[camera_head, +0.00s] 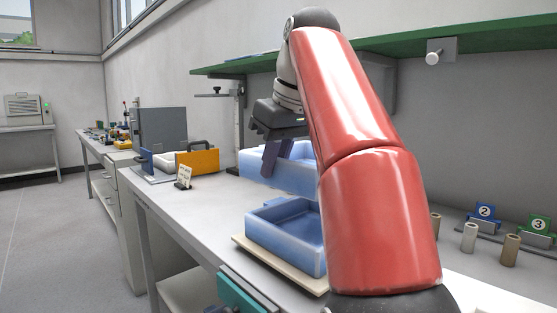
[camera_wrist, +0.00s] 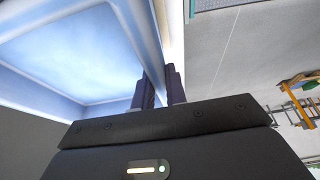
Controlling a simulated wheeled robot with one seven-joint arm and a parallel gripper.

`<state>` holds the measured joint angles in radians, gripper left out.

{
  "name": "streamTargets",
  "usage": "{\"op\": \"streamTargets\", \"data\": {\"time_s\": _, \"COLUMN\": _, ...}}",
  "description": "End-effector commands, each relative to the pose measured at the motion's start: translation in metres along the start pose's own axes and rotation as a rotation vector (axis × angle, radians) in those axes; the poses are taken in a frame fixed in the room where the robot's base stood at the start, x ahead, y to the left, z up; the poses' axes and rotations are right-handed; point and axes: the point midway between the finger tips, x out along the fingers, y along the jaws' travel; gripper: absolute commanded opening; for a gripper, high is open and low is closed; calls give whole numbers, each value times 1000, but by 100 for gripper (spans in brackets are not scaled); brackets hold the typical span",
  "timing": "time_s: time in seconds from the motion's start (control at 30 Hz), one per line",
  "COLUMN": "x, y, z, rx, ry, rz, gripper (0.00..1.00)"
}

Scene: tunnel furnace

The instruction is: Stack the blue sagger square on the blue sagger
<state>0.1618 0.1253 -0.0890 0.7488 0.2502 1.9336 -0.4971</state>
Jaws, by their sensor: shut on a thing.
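A blue sagger (camera_head: 270,243), an open square tray, sits level on a beige board on the workbench; my red arm hides its right side. A second blue sagger (camera_head: 276,180) shows above and behind it in the head view, partly hidden by my arm. My gripper (camera_head: 270,160) is shut on the near left wall of this second sagger. In the wrist view its fingers (camera_wrist: 160,90) pinch the wall, and the sagger's pale blue inside (camera_wrist: 75,55) looks empty. I cannot tell whether its underside touches the bench.
The beige board (camera_head: 258,255) lies near the bench's front edge. An orange toolbox (camera_head: 198,160) and a small sign (camera_head: 184,177) stand to the left. Several small cylinders (camera_head: 469,237) and numbered holders (camera_head: 484,213) stand right. A green shelf (camera_head: 235,66) hangs above.

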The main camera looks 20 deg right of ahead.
Motion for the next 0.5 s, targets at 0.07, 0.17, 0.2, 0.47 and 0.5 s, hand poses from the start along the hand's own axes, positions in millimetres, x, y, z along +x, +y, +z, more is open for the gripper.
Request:
{"op": "streamTargets", "data": {"time_s": 0.07, "x": -3, "y": 3, "z": 3, "rx": 20, "ry": 5, "rz": 11, "gripper": 0}}
{"op": "streamTargets", "data": {"time_s": 0.17, "x": 0, "y": 3, "z": 6, "rx": 26, "ry": 6, "rz": 13, "gripper": 0}}
{"op": "streamTargets", "data": {"time_s": 0.2, "x": 2, "y": 3, "z": 6, "rx": 26, "ry": 4, "rz": 12, "gripper": 0}}
{"op": "streamTargets", "data": {"time_s": 0.47, "x": 25, "y": 3, "z": 16, "rx": 24, "ry": 5, "rz": 14, "gripper": 0}}
{"op": "streamTargets", "data": {"time_s": 0.5, "x": 28, "y": 3, "z": 16, "rx": 24, "ry": 5, "rz": 14, "gripper": 0}}
